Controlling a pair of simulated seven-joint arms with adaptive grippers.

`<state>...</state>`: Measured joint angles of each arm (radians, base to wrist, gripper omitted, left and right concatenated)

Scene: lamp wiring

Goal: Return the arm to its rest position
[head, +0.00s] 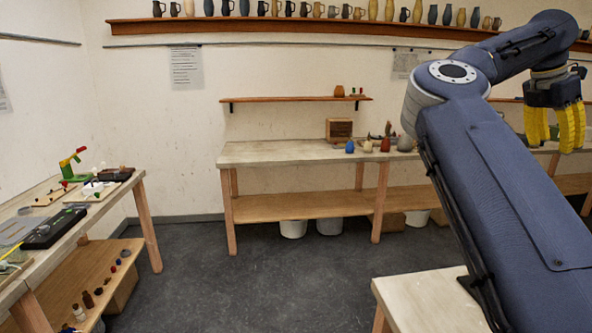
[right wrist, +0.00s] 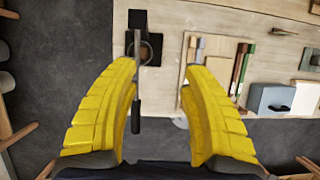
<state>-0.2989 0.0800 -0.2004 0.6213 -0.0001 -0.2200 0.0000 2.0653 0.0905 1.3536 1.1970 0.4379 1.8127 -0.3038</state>
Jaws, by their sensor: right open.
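My right arm stretches across the right side of the head view, raised high. My right gripper (head: 562,124), with yellow fingers, hangs in the air at the far right of that view. In the right wrist view its two yellow fingers (right wrist: 158,105) are spread apart with nothing held between them. Far below them is a worktop (right wrist: 165,50) with tools on it. My left gripper does not show in either view.
A back bench (head: 260,152) holds small pots and a wooden box (head: 339,130). A pale table corner (head: 425,300) is below my right arm. Dark floor (head: 200,280) lies clear in the middle.

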